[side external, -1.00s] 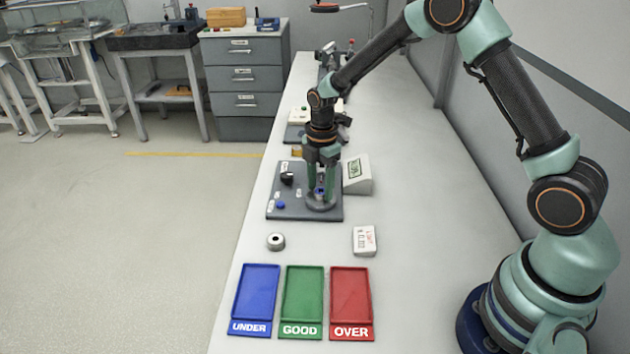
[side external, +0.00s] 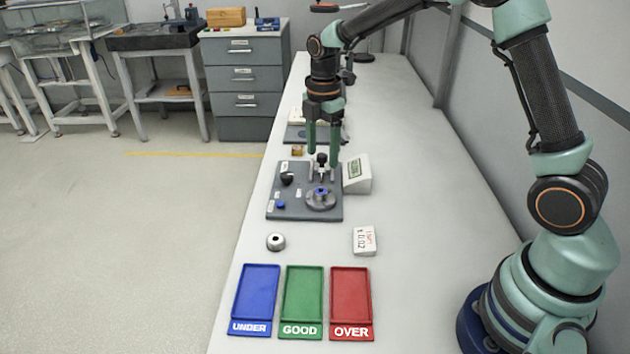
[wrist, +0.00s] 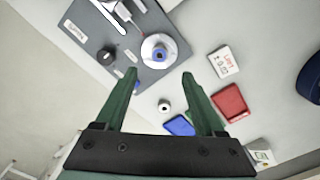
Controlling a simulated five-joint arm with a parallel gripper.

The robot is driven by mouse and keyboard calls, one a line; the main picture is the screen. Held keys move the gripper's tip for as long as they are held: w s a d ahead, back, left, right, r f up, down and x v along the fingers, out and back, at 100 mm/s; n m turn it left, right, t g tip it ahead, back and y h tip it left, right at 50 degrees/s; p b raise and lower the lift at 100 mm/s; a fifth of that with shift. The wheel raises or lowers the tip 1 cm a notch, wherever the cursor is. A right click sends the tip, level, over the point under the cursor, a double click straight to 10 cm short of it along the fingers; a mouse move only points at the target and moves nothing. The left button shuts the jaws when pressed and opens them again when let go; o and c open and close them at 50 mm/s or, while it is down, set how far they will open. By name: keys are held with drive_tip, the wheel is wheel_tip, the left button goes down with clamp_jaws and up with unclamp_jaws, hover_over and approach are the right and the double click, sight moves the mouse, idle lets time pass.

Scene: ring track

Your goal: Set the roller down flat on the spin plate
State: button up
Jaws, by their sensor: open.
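The spin plate (side external: 320,203) is a grey disc on the dark fixture base. It also shows in the wrist view (wrist: 149,48). A small round piece with a blue centre, apparently the roller (side external: 320,191), sits at its middle and looks flat. In the wrist view the roller (wrist: 160,52) shows end-on; I cannot tell whether it touches the plate all round. My gripper (side external: 322,160) is above and behind the plate in the side view, fingers apart, nothing between them. In the wrist view my gripper (wrist: 160,78) is spread wide, clear of the roller.
Blue (side external: 256,295), green (side external: 302,295) and red (side external: 351,297) trays stand nearer. A white card block (side external: 364,240) and a display box (side external: 357,174) are on the right. A black knob (side external: 287,179) stands on the base.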

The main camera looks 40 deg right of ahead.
drive_tip(key=s+r+m+t, duration=0.2)
drive_tip(key=s+r+m, duration=0.5)
drive_tip(key=r, duration=0.3)
drive_tip(key=s+r+m+t, duration=0.2)
drive_tip(key=s+m+t, duration=0.1)
drive_tip(key=s+m, duration=0.7)
drive_tip(key=shift+s+a+m+t, duration=0.3)
drive_tip(key=shift+s+m, duration=0.1)
drive_tip(key=shift+m, duration=0.1)
